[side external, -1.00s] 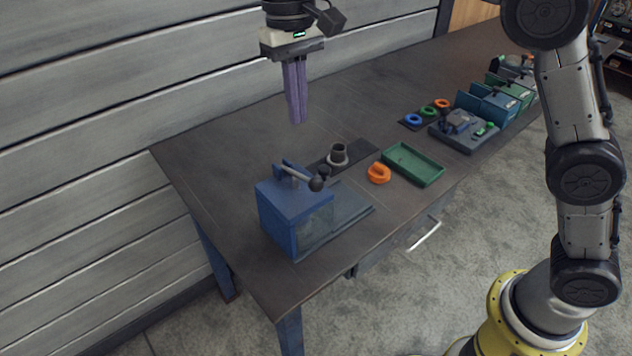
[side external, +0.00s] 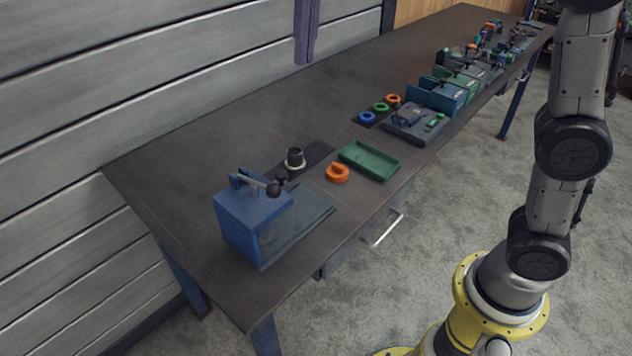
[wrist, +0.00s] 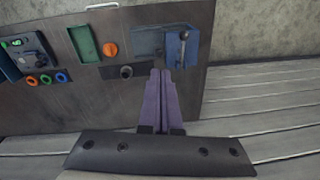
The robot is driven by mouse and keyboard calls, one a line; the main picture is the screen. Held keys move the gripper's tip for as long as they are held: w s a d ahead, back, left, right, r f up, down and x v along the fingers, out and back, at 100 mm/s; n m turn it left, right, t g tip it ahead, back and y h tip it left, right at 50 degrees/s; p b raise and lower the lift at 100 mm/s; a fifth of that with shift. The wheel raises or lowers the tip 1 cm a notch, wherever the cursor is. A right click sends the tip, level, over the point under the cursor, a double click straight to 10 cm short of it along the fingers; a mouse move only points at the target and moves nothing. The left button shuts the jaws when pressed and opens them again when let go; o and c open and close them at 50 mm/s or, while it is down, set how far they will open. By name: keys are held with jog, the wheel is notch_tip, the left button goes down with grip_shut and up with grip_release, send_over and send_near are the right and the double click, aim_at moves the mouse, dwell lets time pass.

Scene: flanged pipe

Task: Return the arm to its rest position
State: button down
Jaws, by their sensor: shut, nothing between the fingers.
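My gripper (side external: 306,35) shows at the top of the side external view as long purple fingers, shut with nothing between them, high above the table (side external: 225,135). In the wrist view the shut purple fingers (wrist: 160,75) point toward the table. A blue box fixture (side external: 250,218) with a lever and dark round knob stands at the table's near left end. A dark flanged pipe piece (side external: 295,158) with a light base ring stands upright behind it. An orange ring-like part (side external: 337,172) lies beside a green tray (side external: 370,160). My gripper is apart from all of them.
Blue, green and orange rings (side external: 380,107) lie farther along the table, near a grey fixture (side external: 415,122) and blue and green bins (side external: 440,92). A plank wall (side external: 130,80) runs along the table's back side. The air around the fingers looks clear.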

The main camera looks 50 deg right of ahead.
jog(key=s+d+f+t, duration=0.1)
jog(key=s+d, duration=0.3)
jog(key=s, duration=0.3)
jog(key=s+d+f+t, duration=0.1)
jog(key=s+d+t, duration=0.1)
jog(key=s+d, duration=0.4)
jog(key=s+f+n+t, duration=0.1)
jog(key=s+f, duration=0.3)
jog(key=f, duration=0.2)
jog(key=s+d+f+n+t, duration=0.1)
jog(key=s+f, duration=0.3)
jog(key=f, duration=0.3)
jog(key=shift+f+h, duration=0.25)
jog(key=shift+h, duration=0.15)
jog(key=shift+d, duration=0.1)
